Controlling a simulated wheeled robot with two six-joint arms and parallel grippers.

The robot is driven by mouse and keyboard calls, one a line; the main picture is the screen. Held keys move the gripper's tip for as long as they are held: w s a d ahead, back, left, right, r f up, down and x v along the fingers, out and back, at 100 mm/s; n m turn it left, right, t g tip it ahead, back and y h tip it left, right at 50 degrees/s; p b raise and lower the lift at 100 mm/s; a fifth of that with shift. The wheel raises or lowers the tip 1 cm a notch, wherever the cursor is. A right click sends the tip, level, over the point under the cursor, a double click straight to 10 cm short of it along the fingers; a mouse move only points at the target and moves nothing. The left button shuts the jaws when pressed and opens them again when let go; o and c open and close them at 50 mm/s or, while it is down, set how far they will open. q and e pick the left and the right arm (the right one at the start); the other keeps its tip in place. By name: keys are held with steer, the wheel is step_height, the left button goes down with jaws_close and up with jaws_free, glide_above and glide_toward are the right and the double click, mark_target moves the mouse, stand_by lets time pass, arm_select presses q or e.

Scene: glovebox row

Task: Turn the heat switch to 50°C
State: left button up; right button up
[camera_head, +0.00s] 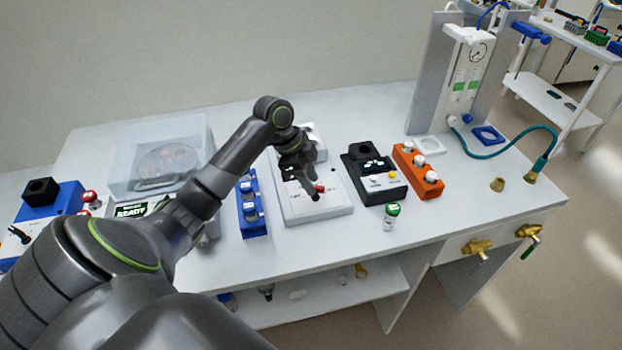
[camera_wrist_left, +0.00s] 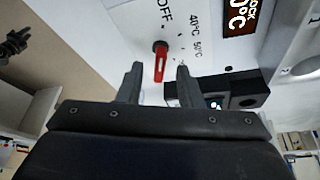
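The heat switch (camera_wrist_left: 159,64) is a small red lever on a dark hub, on a white panel marked OFF, 40°C and 50°C. In the left wrist view its red end points down, away from the labels; I cannot tell which setting it selects. Its red part shows in the head view (camera_head: 319,188) near the front of the white heating unit (camera_head: 322,208). My left gripper (camera_head: 305,188) is over this unit. In the left wrist view its two fingers (camera_wrist_left: 159,84) are apart, with the lever between their tips and no clear contact. My right gripper is out of view.
A blue rack (camera_head: 251,222) stands left of the unit. A black device (camera_head: 385,192), an orange rack (camera_head: 428,183) and a green-capped vial (camera_head: 391,216) stand to the right.

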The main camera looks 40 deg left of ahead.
arm_select(q)
steer(key=shift+d+f, duration=0.15)
steer(key=shift+f, duration=0.3)
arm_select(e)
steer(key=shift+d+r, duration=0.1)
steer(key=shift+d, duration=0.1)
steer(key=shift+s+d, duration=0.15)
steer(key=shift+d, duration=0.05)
arm_select(q)
jaws_close()
